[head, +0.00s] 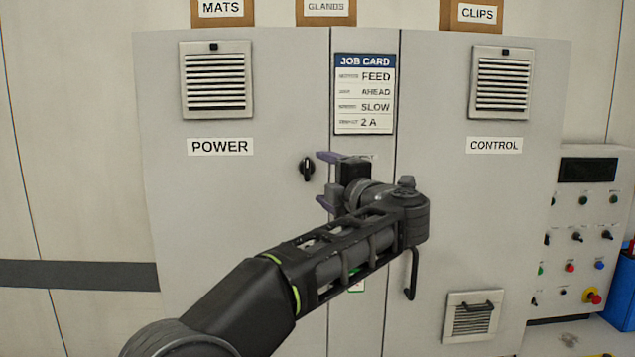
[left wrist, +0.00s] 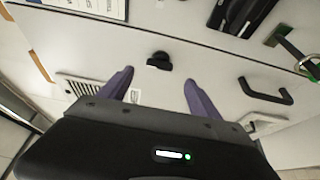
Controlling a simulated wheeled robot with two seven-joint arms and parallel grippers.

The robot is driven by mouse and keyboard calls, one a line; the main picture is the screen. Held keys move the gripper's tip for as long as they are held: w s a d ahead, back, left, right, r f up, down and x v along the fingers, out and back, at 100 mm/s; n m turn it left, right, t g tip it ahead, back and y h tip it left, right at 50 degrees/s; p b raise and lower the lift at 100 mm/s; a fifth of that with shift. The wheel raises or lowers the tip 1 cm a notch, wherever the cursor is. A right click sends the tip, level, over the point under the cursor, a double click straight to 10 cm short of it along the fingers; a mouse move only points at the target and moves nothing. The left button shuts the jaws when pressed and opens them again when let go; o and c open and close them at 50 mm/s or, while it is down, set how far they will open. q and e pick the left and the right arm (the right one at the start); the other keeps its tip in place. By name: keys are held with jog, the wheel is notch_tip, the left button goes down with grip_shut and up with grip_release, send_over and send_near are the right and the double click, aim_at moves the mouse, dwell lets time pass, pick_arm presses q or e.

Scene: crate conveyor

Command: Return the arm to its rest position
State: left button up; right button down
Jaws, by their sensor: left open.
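My left arm comes in from the lower left of the head view and reaches up in front of the grey cabinet. My left gripper (head: 322,180) has purple fingers that are apart and empty, just right of the black rotary knob (head: 307,168) on the POWER door. In the left wrist view the open fingers (left wrist: 158,90) point toward the cabinet face, with the knob (left wrist: 159,61) beyond and between them, apart from both. My right gripper is in neither view.
The grey cabinet (head: 240,230) fills the middle, with a job card (head: 364,94) and a black door handle (head: 411,275). Labelled boxes sit on top, including CLIPS (head: 477,14).

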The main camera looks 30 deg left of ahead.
pick_arm(q)
jog(key=shift+s+d, duration=0.2)
jog(key=shift+d, duration=0.05)
dwell(0.3)
